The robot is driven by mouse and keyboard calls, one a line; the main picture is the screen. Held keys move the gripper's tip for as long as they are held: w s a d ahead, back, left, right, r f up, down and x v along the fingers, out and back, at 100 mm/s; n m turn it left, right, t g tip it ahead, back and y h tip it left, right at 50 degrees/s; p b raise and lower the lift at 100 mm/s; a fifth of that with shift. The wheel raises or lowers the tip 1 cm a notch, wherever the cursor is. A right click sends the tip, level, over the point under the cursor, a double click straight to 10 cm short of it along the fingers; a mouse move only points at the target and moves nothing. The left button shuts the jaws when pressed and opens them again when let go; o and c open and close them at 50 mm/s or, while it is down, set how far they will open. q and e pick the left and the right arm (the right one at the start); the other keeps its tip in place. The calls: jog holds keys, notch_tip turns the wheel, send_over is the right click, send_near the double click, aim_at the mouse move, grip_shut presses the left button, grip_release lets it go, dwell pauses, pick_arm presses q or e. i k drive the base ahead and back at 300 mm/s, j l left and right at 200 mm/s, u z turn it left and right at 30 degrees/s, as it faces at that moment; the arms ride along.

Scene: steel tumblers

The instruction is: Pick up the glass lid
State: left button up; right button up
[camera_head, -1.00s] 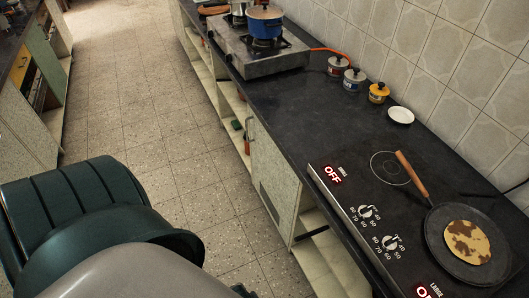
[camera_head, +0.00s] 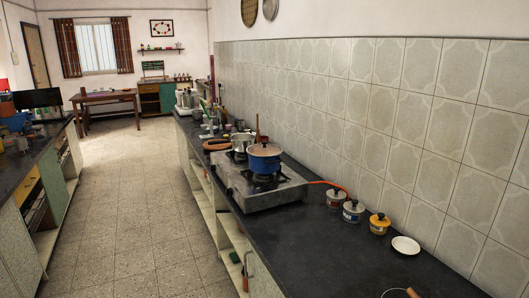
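I cannot make out a glass lid for certain in the head view. A blue pot (camera_head: 265,165) with an orange-tan top stands on the gas stove (camera_head: 262,190) on the right counter. A steel pot (camera_head: 242,142) stands just behind it, with a brown round item (camera_head: 216,145) to its left. Small metallic items (camera_head: 228,127) farther along the counter are too small to identify. Neither of my grippers is in view.
Three small lidded jars (camera_head: 353,211) and a white saucer (camera_head: 405,246) stand along the tiled wall. An orange hose (camera_head: 325,183) runs from the stove. A wooden handle (camera_head: 411,293) shows at the bottom edge. The floor aisle (camera_head: 140,200) is clear.

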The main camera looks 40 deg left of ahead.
aim_at(263, 149)
jog(key=i+j+z, duration=0.1)
jog(key=j, duration=0.75)
jog(key=i+j+z, duration=0.1)
jog(key=i+j, duration=0.15)
jog(key=j, duration=0.6)
jog(key=i+j+z, duration=0.1)
jog(key=j, duration=0.8)
jog(key=i+j+z, duration=0.1)
jog(key=j, duration=0.8)
jog(key=j+z, duration=0.1)
jog(key=j, duration=0.75)
jog(key=i, duration=0.05)
